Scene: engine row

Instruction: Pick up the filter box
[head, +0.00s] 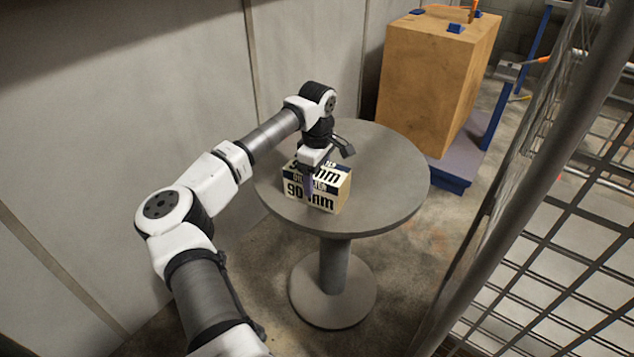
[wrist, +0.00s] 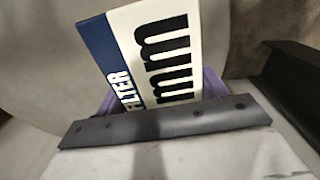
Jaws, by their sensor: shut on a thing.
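The filter box (head: 326,190) is a cream box with dark blue bands and black "90 mm" print. In the head view it is at the front left part of the round grey table (head: 385,190). My gripper (head: 311,182) comes down on it from above and is shut on it. In the wrist view the box (wrist: 150,55) fills the middle, with "FILTER" and "mm" showing, and purple finger parts (wrist: 212,108) show beside it. Whether the underside of the box touches the table I cannot tell.
A large wooden crate (head: 430,85) stands on a blue base behind the table at the right. A pale wall (head: 110,100) is close on the left. A metal mesh fence (head: 560,230) is at the right. The right part of the tabletop is clear.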

